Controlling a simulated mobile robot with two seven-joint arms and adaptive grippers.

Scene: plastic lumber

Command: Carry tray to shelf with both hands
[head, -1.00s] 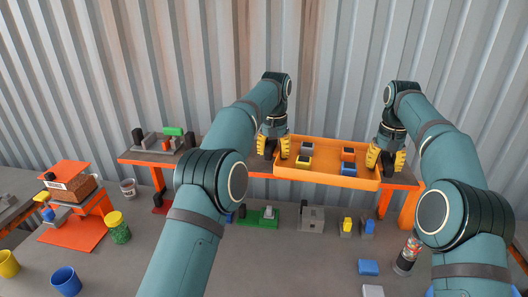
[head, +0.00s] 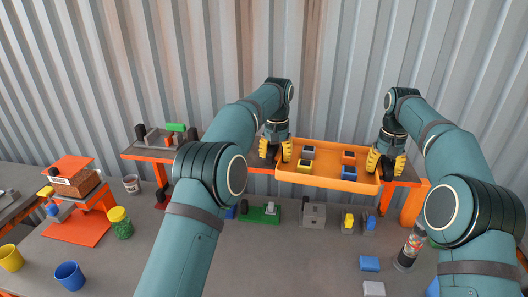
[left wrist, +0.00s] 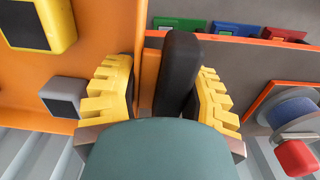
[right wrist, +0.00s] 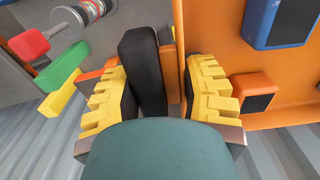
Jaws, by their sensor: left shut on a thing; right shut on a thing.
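The orange tray (head: 328,184) is at the shelf (head: 405,179) in the head view, looks about level and overlaps its top; I cannot tell whether it rests there. Inside are a grey block (head: 308,150), a yellow block (head: 304,165), an orange block (head: 349,158) and a blue block (head: 349,172). My left gripper (head: 277,152) is shut on the tray's left end, and my right gripper (head: 387,163) on its right end. In the left wrist view a dark upright piece (left wrist: 177,75) stands between the fingers; the right wrist view has a similar one (right wrist: 145,75).
Grey and green parts (head: 172,135) occupy the shelf's left end. Below, the bench holds a green piece (head: 260,213), a grey block (head: 313,215), blue blocks (head: 368,263) and a clear bottle (head: 411,250). Cups (head: 69,276) and a red stand (head: 78,230) are at left. A corrugated wall (head: 340,60) is behind.

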